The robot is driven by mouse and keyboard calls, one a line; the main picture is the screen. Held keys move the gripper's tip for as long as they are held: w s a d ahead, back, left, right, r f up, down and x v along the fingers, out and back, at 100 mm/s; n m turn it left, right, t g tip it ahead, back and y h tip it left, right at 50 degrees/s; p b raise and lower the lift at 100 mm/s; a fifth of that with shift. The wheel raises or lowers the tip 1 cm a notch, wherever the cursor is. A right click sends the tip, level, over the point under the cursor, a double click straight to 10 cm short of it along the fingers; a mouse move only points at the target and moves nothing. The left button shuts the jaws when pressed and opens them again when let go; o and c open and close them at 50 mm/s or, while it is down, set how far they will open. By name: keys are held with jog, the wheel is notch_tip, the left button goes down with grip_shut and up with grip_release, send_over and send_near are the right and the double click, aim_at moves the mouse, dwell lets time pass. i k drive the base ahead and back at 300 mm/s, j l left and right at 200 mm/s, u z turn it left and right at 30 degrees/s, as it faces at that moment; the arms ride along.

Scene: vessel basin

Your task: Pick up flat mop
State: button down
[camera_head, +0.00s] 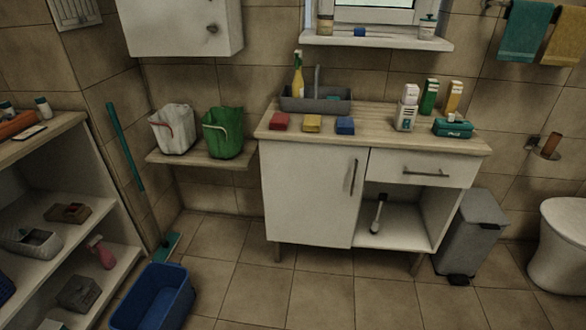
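What looks like the flat mop (125,146) leans in the left corner, beside the open white shelf unit. The upper part of its handle is a teal pole, tilted against the tiled wall. The lower part of the pole is hard to make out. A teal flat head (169,246) is on the floor just behind the blue basin. My gripper is not in view, and no part of my arm shows.
A blue basin (153,298) stands on the floor in front of the mop head. The shelf unit (62,212) is close on the left. A wall shelf (203,155) with two buckets is right of the pole. The floor (225,270) before the white cabinet (309,195) is clear.

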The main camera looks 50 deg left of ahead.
aim_at(168, 244)
jog(key=u, duration=2.6)
